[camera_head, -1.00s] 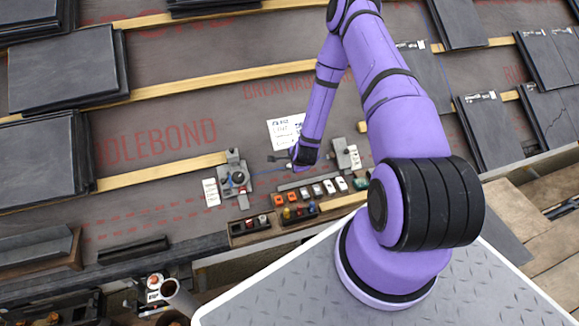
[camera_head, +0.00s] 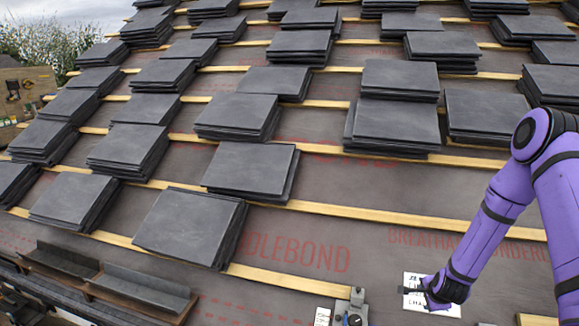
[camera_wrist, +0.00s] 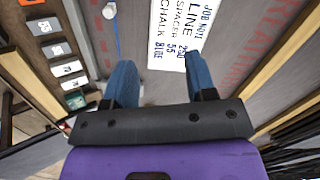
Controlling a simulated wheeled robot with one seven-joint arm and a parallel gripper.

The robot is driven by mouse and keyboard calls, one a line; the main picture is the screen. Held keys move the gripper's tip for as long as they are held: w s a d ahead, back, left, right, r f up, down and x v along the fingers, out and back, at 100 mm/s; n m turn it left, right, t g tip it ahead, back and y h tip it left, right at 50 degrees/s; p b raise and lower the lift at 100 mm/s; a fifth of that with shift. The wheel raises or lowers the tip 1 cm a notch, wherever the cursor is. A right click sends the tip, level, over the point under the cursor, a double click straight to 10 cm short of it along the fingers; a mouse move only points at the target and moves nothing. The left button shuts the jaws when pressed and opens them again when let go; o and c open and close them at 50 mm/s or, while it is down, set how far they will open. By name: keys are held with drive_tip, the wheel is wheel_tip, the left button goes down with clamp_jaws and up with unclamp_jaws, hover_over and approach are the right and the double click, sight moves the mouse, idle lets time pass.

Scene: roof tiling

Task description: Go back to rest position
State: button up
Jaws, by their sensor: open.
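My gripper (camera_head: 428,291) is at the lower right of the head view, just over a white job note (camera_head: 431,303). In the wrist view my gripper (camera_wrist: 160,85) shows two blue fingers set well apart with nothing between them. The job note (camera_wrist: 187,40) lies beyond the fingertips and carries handwritten words including "line", "spacer" and "chalk". The purple arm is bent, with its elbow at the right edge of the head view.
Stacks of dark slates (camera_head: 250,168) cover the roof along wooden battens (camera_head: 290,280). A grey device (camera_head: 351,312) sits at a batten's end. Numbered blocks (camera_wrist: 62,50) show left in the wrist view. Bare membrane (camera_head: 400,215) lies between the stacks and my arm.

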drive_tip(key=s+a+r+n, duration=0.2)
drive_tip(key=r+n, duration=0.1)
drive_tip(key=r, duration=0.8)
drive_tip(key=s+a+r+n, duration=0.1)
drive_tip(key=a+r+n, duration=0.2)
drive_tip(key=r, duration=0.8)
drive_tip(key=s+a+r+n, duration=0.2)
drive_tip(key=r+n, duration=0.1)
drive_tip(key=r, duration=0.7)
drive_tip(key=s+a+r+n, duration=0.4)
drive_tip(key=s+r, duration=0.8)
drive_tip(key=s+a+r+n, duration=0.1)
drive_tip(key=s+r+n, duration=0.1)
drive_tip(key=s, duration=0.6)
drive_tip(key=s+a+r+n+g+y, duration=0.1)
drive_tip(key=s+r+n, duration=0.1)
drive_tip(key=s, duration=0.7)
drive_tip(key=shift+a+r+n, duration=0.25)
drive_tip(key=shift+r+n, duration=0.05)
drive_tip(key=shift+r, duration=0.6)
drive_tip(key=shift+w, duration=0.1)
drive_tip(key=shift+c, duration=0.5)
